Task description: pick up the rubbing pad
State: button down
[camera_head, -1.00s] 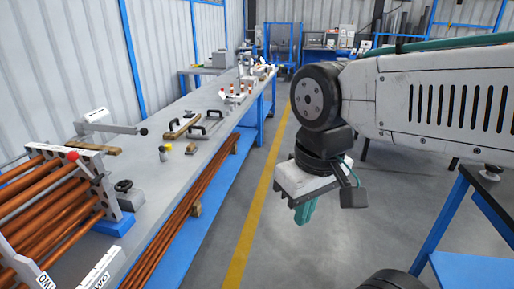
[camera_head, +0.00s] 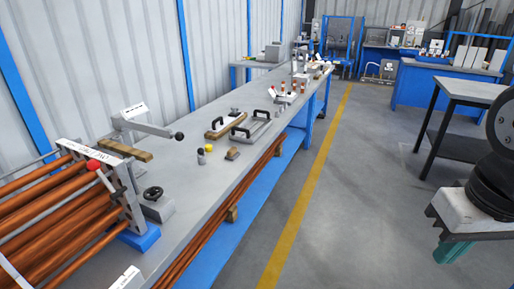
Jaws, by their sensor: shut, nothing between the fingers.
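A small brown block (camera_head: 232,154), possibly the rubbing pad, lies flat near the front edge of the long grey bench (camera_head: 190,210). Two flat pieces with black handles, a wooden one (camera_head: 222,126) and a grey one (camera_head: 250,130), lie behind it; I cannot tell for certain which piece is the pad. My gripper (camera_head: 452,252), with teal fingers, hangs at the right edge above the floor, shut and empty. It is far from the bench pieces and touches nothing. Part of my arm is cut off by the picture edge.
A yellow-capped jar (camera_head: 209,149) and a dark-topped one (camera_head: 201,157) stand beside the brown block. A rack of copper rods (camera_head: 60,215) and a lever tool (camera_head: 150,125) occupy the bench's left. A dark table (camera_head: 470,92) stands at right. The floor between is clear.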

aim_at(232, 153)
jog(key=u, duration=0.1)
jog(key=i, duration=0.85)
jog(key=u, duration=0.55)
jog(key=k, duration=0.1)
jog(key=u, duration=0.05)
